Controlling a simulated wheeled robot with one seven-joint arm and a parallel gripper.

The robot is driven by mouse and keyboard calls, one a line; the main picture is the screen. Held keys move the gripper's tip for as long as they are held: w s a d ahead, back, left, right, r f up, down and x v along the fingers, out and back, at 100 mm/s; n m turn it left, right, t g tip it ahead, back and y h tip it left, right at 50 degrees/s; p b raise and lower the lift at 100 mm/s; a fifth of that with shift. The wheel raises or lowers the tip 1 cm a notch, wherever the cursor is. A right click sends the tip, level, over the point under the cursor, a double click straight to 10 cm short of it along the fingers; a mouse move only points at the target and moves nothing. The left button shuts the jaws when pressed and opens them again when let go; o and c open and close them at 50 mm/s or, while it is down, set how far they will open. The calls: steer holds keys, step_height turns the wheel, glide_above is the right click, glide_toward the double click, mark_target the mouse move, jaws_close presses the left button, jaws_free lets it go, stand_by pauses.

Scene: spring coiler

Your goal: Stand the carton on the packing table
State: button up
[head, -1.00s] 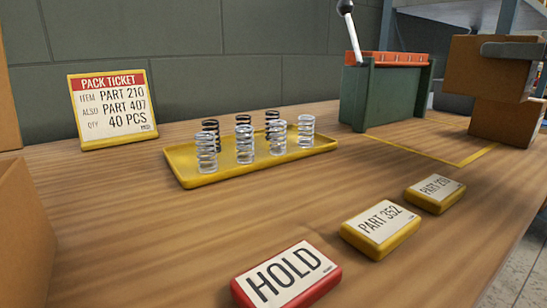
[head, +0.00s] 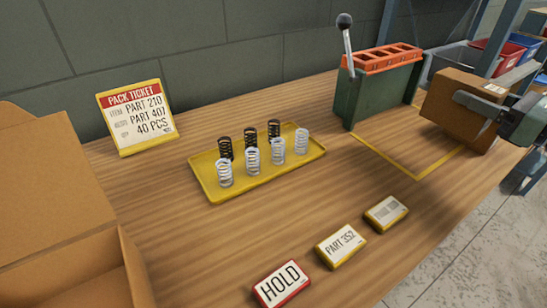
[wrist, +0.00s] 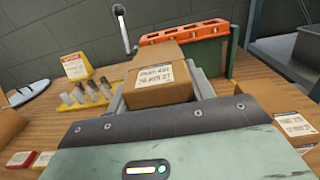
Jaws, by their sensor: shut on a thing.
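The brown carton (head: 462,108) is at the right of the head view, at the right part of a yellow outline on the wooden table (head: 330,200). It looks slightly tilted there, and I cannot tell whether its base touches the table. My gripper (head: 485,108) is shut on the carton, with one grey finger along its near side. In the wrist view the carton (wrist: 160,88) sits between both fingers (wrist: 160,100), with a white printed label facing me, too small to read surely. Its underside is hidden.
A green and orange lever machine (head: 375,85) stands behind the outline. A yellow tray (head: 215,195) holds several springs. A pack ticket (head: 137,117) stands at the back left; an open cardboard box (head: 55,190) is far left. HOLD (head: 282,284) and part tags (head: 341,246) lie in front.

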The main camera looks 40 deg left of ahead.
steer(key=p, duration=0.2)
steer(key=s+r+p, duration=0.1)
steer(key=p, duration=0.1)
steer(key=shift+d+r, duration=0.2)
steer(key=shift+s+t+p, duration=0.15)
steer(key=shift+t+p, duration=0.15)
steer(key=shift+p, duration=0.45)
steer(key=shift+s+d+f, duration=0.1)
steer(key=shift+f, duration=0.05)
step_height(320, 180, down, 10)
steer(key=shift+f+p, duration=0.1)
steer(key=shift+p, duration=0.2)
steer(key=shift+f, duration=0.15)
steer(key=o, duration=1.4)
